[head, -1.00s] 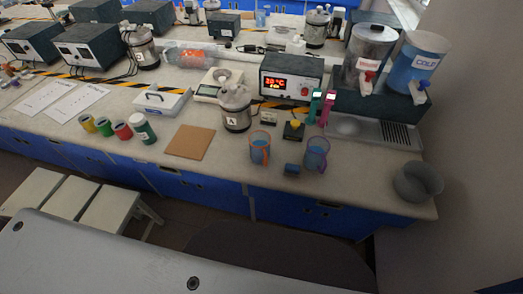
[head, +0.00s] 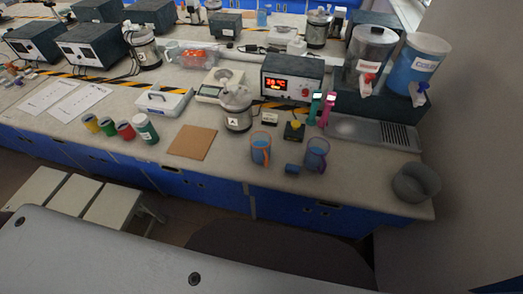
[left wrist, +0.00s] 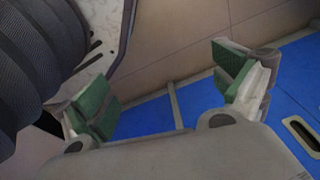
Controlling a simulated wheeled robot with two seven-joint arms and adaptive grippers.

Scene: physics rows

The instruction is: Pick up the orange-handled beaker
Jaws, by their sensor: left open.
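The orange-handled beaker (head: 259,150) stands upright near the front edge of the bench in the head view, with blue contents and its orange handle on the right. No beaker shows in that view. Neither gripper shows in the head view, and my right gripper is in no frame.
A small blue block (head: 292,169) lies between the beakers at the front. A metal vessel (head: 236,108) stands behind left and a yellow-topped black device (head: 294,130) behind right. A brown board (head: 192,142) lies left. A grey bowl (head: 416,184) sits at the right corner.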

